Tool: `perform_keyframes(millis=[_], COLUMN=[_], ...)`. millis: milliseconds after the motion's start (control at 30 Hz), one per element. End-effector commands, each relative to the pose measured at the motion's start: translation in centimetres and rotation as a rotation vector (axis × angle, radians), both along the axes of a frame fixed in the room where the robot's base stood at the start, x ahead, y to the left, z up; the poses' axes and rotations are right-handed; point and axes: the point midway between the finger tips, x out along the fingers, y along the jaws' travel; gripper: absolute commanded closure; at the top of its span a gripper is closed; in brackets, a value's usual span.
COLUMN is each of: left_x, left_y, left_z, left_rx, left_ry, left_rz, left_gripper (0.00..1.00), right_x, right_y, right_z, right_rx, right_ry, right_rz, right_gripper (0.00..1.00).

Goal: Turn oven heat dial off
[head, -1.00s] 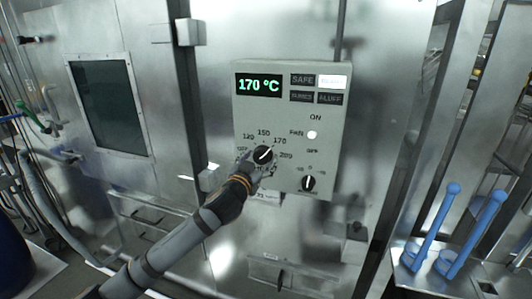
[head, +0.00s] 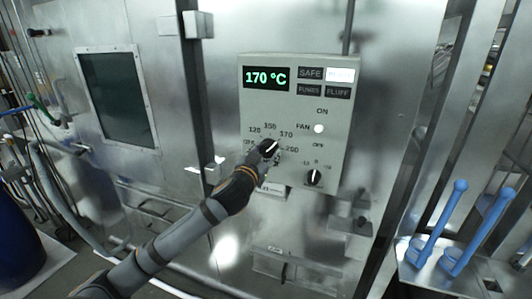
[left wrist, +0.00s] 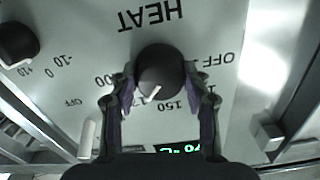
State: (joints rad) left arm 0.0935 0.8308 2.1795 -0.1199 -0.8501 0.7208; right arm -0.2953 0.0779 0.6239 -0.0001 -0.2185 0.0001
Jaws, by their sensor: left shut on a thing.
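The grey control panel (head: 345,110) is on the steel oven front, with a green display (head: 267,77) reading 170 °C. The black heat dial (head: 269,147) is at its lower left, ringed by marks from OFF through 120, 150, 170 and 200. Its white pointer aims up and right, near 170. My left gripper (head: 262,153) is shut on the dial, and partly hides it and the lower marks. In the left wrist view, the fingers of my left gripper (left wrist: 160,82) sit on both sides of the dial (left wrist: 160,66), under the upside-down word HEAT. My right gripper is not in view.
A white fan switch (head: 319,129) and a smaller black dial (head: 314,178) are right of the heat dial. An oven door with a dark window (head: 118,100) is at left. Blue-handled tools (head: 440,220) stand on a steel shelf at right.

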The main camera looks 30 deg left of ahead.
Motion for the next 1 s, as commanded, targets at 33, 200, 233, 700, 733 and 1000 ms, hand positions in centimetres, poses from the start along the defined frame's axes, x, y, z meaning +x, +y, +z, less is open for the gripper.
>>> perform_keyframes(millis=[33,200,233,700,733,1000], left_x=[0.0,0.0,0.0,0.0,0.0,0.0], left_y=[0.0,0.0,0.0,0.0,0.0,0.0], left_z=[0.0,0.0,0.0,-0.2,-0.2,-0.3], left_rx=[-0.006,-0.064,-0.081,-0.475,-0.503,-0.753], left_ry=[-0.004,-0.018,-0.022,-0.121,-0.128,-0.19], left_rz=[0.0,-0.001,-0.001,-0.002,-0.002,-0.003], left_gripper=[0.84,0.84,0.84,0.84,0.84,0.84], right_x=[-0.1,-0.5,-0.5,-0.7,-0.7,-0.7], right_y=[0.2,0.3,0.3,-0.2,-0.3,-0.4], right_z=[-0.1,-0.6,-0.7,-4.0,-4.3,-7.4], right_rx=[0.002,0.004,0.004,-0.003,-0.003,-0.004], right_ry=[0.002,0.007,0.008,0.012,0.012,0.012], right_rz=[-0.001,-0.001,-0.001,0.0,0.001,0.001], right_gripper=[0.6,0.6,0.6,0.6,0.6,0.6])
